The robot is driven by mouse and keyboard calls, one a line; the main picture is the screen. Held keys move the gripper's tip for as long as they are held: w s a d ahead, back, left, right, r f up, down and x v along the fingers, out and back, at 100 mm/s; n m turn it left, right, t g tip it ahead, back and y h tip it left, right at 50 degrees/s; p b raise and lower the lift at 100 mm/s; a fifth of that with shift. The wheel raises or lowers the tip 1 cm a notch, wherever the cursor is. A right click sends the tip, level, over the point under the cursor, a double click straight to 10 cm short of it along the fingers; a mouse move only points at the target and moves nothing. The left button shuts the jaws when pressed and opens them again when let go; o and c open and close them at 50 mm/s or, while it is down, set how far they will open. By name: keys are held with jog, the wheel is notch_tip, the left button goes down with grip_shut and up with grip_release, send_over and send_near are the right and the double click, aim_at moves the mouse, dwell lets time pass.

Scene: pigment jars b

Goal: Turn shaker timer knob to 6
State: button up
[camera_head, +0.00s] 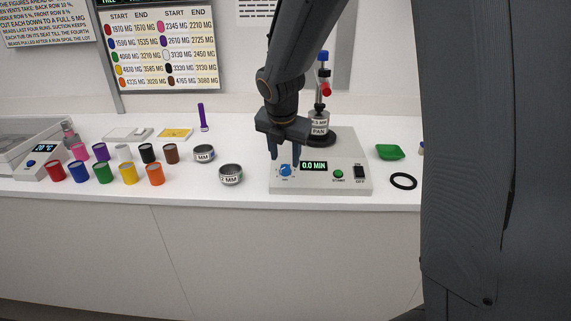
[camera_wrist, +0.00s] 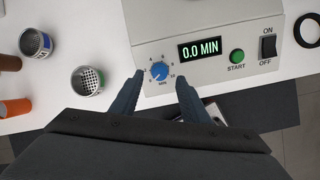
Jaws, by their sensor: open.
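The shaker (camera_head: 335,150) is a light grey box on the white counter. Its blue timer knob (camera_head: 285,170) is at the left of the front panel; in the wrist view the knob (camera_wrist: 159,71) has a dial of numbers around it. The display (camera_head: 314,165) reads 0.0 MIN. My gripper (camera_head: 284,157) is open and empty at the panel. In the wrist view its two fingertips (camera_wrist: 160,78) are on either side of the knob, apart from each other. I cannot tell whether they touch the knob.
A green START button (camera_wrist: 237,56) and a black ON/OFF switch (camera_wrist: 268,46) are right of the display. Two metal cups, one of them here (camera_head: 231,174), stand left of the shaker. A black ring (camera_head: 403,181) and green tray (camera_head: 390,152) lie to its right.

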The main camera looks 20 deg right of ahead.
aim_at(286, 167)
jog(key=shift+x, duration=2.2)
jog(key=c, duration=1.1)
